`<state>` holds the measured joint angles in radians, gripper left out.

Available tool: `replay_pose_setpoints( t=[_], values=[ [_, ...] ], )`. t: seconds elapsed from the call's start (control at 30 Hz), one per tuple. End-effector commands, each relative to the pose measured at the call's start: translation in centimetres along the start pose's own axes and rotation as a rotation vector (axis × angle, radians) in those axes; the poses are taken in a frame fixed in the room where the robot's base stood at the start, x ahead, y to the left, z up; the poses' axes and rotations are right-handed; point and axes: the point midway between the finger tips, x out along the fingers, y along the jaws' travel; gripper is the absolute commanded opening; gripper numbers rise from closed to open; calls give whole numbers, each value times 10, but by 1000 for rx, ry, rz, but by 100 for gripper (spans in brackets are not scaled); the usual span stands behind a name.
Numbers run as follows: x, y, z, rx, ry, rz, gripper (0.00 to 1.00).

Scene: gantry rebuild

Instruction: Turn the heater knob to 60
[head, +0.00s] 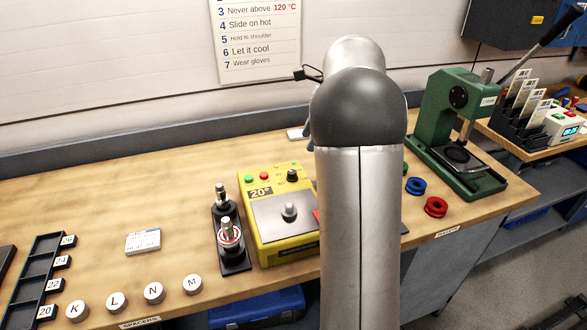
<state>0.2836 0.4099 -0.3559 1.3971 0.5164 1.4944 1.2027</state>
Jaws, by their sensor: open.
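The yellow heater (284,248) stands on the bench left of my arm. Its display (260,192) reads 20°. A black heater knob (292,176) sits on its upper right face; its pointer is too small to read. A green and a red button are at its upper left. A grey plate with a metal post (289,211) is on its top. My arm covers the heater's right edge and part of a red piece there. My gripper is hidden behind my arm, so its place relative to the knob does not show.
A black stand (232,258) with metal posts is close left of the heater. Several round lettered spacers (153,292) line the front edge. A green press (446,115) stands right, near blue (415,186) and red (436,207) rings.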

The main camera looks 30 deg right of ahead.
Motion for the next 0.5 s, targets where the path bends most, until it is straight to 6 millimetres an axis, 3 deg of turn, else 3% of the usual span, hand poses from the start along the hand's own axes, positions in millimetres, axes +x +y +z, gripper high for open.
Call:
replay_pose_setpoints(
  t=[0.3, 0.5],
  values=[
    [69, 1, 1, -2, 0, 4, 49],
    [98, 1, 0, -2, 0, 2, 49]
  ],
)
